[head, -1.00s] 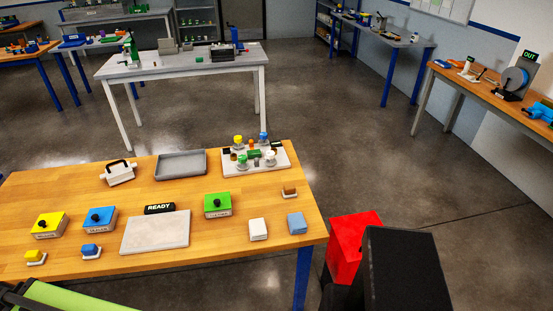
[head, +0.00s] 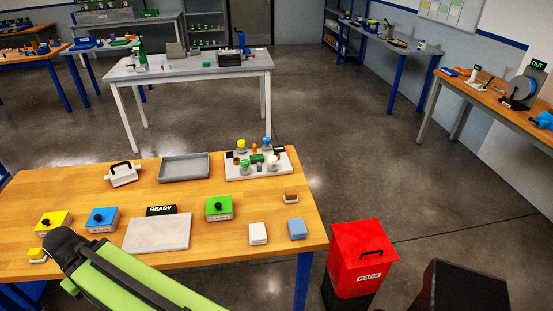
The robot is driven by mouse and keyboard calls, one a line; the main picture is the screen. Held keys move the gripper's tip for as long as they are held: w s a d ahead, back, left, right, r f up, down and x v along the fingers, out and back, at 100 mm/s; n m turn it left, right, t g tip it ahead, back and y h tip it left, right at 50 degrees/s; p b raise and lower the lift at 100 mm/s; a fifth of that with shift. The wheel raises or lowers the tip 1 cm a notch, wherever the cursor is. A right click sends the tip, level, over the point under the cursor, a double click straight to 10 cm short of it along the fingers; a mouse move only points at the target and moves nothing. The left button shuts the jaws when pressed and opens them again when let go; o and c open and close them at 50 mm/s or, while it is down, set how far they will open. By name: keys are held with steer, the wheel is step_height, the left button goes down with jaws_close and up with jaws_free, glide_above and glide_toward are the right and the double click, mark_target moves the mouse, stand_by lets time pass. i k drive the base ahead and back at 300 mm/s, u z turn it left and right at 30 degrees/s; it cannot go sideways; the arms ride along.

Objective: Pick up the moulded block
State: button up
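I cannot tell for sure which piece is the moulded block. A white block (head: 258,234) and a light blue block (head: 297,229) sit side by side near the right front of the wooden table (head: 225,261). A small brown block (head: 291,195) on a pale base lies behind them, and a small yellow block (head: 38,253) on a pale base lies at the left front. My green arm crosses the left front of the table. My gripper does not show.
Yellow (head: 54,223), blue (head: 103,220) and green (head: 219,208) knobbed boxes surround a pale plate (head: 158,233) by a READY sign (head: 161,210). A grey tray (head: 184,168) and a fixture board (head: 237,173) stand behind. A red RAGS bin (head: 362,252) stands right of the table.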

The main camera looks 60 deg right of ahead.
mark_target(255, 158)
steer(key=z, duration=0.1)
steer(key=i, duration=1)
steer(key=z, duration=0.05)
